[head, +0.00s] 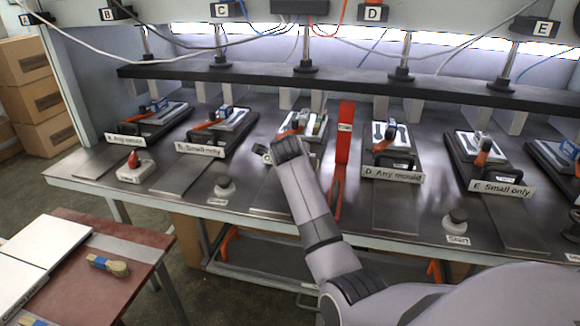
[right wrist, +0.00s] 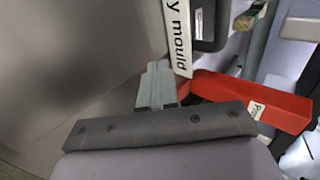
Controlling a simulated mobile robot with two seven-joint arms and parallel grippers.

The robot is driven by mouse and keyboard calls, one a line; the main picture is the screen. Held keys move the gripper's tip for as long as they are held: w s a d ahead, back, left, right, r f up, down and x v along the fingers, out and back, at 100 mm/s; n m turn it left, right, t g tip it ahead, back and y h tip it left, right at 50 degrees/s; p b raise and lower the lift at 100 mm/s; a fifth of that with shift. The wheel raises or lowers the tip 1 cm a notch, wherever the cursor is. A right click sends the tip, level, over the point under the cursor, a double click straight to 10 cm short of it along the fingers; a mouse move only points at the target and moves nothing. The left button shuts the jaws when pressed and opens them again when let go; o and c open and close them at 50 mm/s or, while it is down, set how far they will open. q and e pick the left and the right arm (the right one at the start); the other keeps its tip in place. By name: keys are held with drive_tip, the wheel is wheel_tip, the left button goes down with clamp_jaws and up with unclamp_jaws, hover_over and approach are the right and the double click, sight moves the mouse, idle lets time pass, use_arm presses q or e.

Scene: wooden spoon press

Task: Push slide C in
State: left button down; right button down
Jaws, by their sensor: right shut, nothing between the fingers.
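Slide C (head: 314,127), with an orange-handled clamp and a pale plate on top, stands in the middle of the bench under sign C (head: 220,10). My right arm covers its front. In the right wrist view its label (right wrist: 180,35), reading "y mould", and a dark handle (right wrist: 207,22) show. My right gripper (right wrist: 158,68) is shut and empty, its tips close beside the label's lower end. I cannot tell whether they touch the slide. My left gripper is not in view.
A red lever (head: 343,135) stands just right of slide C; it also shows beside my fingers in the right wrist view (right wrist: 255,98). Slide B (head: 228,122) and slide D (head: 393,145) flank it. The black press beam (head: 270,74) runs behind. Grey knobs (head: 224,187) stand along the front edge.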

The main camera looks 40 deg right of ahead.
drive_tip(key=shift+s+a, duration=0.15)
drive_tip(key=v, duration=1)
drive_tip(key=shift+a+f, duration=0.1)
drive_tip(key=shift+f, duration=0.05)
